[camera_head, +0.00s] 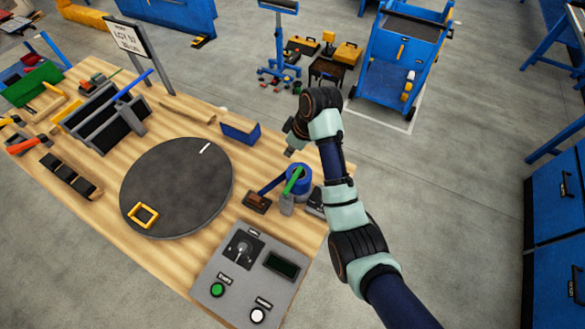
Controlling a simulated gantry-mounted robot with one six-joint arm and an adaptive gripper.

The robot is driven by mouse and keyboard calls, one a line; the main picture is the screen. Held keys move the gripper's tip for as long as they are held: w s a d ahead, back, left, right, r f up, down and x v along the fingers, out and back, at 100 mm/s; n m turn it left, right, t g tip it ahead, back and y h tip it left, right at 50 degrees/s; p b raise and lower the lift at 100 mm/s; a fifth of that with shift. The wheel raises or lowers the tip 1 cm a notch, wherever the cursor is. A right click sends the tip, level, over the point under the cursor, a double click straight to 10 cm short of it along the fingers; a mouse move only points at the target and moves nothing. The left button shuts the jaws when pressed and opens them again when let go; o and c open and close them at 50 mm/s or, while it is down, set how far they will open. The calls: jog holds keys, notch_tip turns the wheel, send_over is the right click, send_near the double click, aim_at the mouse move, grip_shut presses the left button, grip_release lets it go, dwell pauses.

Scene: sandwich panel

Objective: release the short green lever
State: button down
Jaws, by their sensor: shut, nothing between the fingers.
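A short green lever (293,181) stands tilted on a small grey base (287,204) near the right edge of the wooden table. A blue round object (304,184) is right behind it. My gripper (290,152) is shut and empty. In the picture it is just above the green lever, with a gap between them; I cannot tell its exact height. My wrist hides part of the floor behind, not the lever.
A dark blue lever (271,185) on a brown block (257,202) is left of the green one. A control panel (222,264) with buttons lies in front. A dark round turntable (178,190) fills the table's middle. A blue bin (240,134) stands behind.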

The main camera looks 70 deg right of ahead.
aim_at(293, 183)
jog(key=f, duration=0.9)
jog(key=shift+w+f, duration=0.2)
jog(key=shift+f, duration=0.05)
jog(key=shift+s+a, duration=0.1)
jog(key=shift+s, duration=0.45)
